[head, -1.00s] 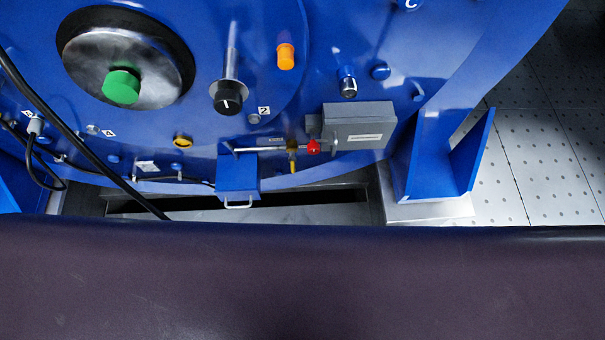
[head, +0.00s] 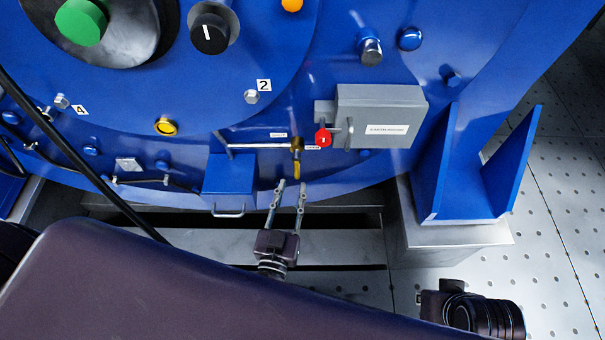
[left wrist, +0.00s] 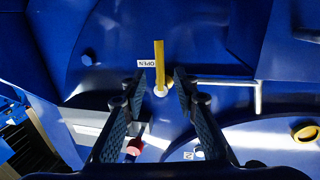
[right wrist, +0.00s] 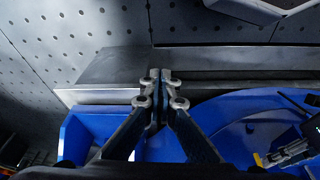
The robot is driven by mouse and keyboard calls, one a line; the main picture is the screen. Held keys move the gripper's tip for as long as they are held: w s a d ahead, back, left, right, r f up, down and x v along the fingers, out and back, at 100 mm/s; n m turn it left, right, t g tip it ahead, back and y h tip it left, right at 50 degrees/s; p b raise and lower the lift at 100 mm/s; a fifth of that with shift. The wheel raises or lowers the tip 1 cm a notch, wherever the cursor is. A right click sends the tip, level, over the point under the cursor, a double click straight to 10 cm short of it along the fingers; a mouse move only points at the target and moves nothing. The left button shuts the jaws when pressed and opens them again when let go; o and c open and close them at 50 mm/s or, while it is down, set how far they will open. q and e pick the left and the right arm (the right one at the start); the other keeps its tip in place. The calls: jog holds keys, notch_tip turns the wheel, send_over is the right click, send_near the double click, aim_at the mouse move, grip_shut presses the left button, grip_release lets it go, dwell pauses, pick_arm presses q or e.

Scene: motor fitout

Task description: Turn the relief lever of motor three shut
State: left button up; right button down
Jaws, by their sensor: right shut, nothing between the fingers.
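The yellow relief lever (head: 297,170) hangs down from a brass valve on a thin pipe on the blue motor face. In the left wrist view the lever (left wrist: 159,62) stands between and beyond my fingertips, beside a small OPEN label (left wrist: 146,64). My left gripper (head: 291,184) is open just below the lever in the head view; its fingers (left wrist: 159,78) show a gap with no clear contact. My right gripper (right wrist: 159,75) is shut and empty, low by the blue foot bracket; in the head view only its wrist shows.
A red knob (head: 323,138) and a grey box (head: 385,112) sit right of the valve. A blue box (head: 230,174) with a handle is left of it. A blue foot bracket (head: 430,180) stands at right. A black cable (head: 75,160) crosses at left.

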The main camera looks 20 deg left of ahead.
aim_at(296, 172)
pick_arm(q)
jog(key=w, duration=0.5)
jog(key=w+b, duration=0.1)
jog(key=w, duration=0.1)
jog(key=shift+w+a, duration=0.15)
jog(key=shift+a, duration=0.15)
jog(key=shift+c, duration=0.5)
grip_shut()
